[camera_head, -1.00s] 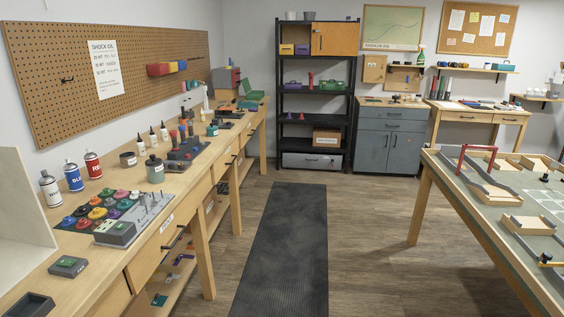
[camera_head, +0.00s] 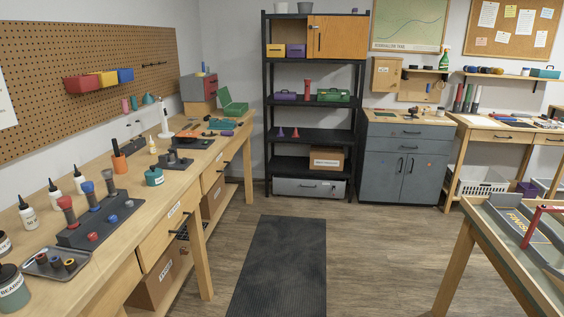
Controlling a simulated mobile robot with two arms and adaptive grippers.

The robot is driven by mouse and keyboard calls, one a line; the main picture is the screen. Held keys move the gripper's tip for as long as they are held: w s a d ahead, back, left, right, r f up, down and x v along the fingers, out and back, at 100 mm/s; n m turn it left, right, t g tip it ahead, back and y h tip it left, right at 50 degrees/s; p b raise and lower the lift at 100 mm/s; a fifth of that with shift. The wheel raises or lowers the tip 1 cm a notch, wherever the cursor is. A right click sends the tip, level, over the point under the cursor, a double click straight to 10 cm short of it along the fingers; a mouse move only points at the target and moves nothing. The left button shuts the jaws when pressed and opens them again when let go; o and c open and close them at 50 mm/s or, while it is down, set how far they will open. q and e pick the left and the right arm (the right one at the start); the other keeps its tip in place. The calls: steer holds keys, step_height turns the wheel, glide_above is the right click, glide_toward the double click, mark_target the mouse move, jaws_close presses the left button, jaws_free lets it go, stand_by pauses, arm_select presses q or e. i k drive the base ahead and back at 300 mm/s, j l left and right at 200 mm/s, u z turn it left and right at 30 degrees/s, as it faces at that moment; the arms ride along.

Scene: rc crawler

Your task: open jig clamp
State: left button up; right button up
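I cannot tell for sure which thing is the jig clamp. Farther along the bench, a smaller dark block-like device (camera_head: 176,162) stands beside a teal jar (camera_head: 154,176). Whether any clamp on them is open or shut is too small to see. Neither of my grippers is in view.
A dark mat (camera_head: 278,265) lies on the clear floor between the left bench and the track table (camera_head: 505,262) at right. A black shelf (camera_head: 313,103) and grey cabinet (camera_head: 405,158) stand at the back. A parts tray (camera_head: 57,263) sits on the near bench.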

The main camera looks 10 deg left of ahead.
mark_target(195, 135)
steer(key=i+l+u, duration=0.2)
steer(key=i+u, duration=0.3)
steer(key=i, duration=0.15)
steer(key=i+l+u, duration=0.5)
steer(key=i, duration=0.15)
steer(key=i+l+u, duration=0.5)
steer(key=i+l, duration=0.05)
steer(key=l, duration=0.05)
